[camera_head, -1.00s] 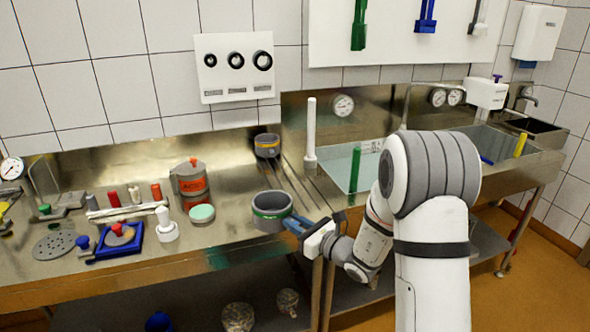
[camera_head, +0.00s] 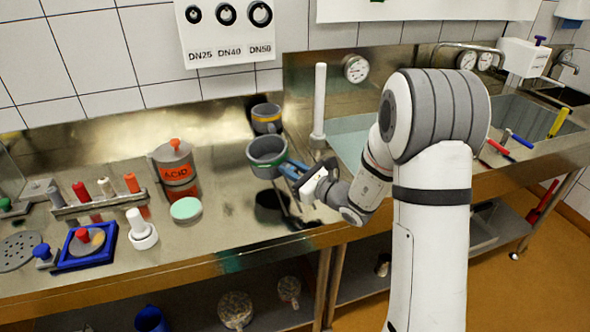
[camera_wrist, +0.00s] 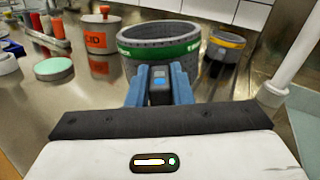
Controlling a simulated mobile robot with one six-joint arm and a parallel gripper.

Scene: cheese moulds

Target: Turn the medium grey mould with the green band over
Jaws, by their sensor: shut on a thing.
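The medium grey mould with the green band (camera_head: 267,158) is held in the air above the steel counter, upright with its open top facing up. Its dark shadow lies on the counter below it. My gripper (camera_head: 292,170) is shut on the right side of the mould in the head view. In the wrist view the blue fingers (camera_wrist: 159,84) meet the near wall of the grey mould (camera_wrist: 145,62), just below its green band. The far side of the mould and the exact grip on the wall are hidden.
A grey mould with a yellow band (camera_head: 266,118) stands close behind. A white upright post (camera_head: 319,100) stands to the right. The red-labelled acid container (camera_head: 173,165) and a pale green disc (camera_head: 186,209) are to the left. The counter's front middle is clear.

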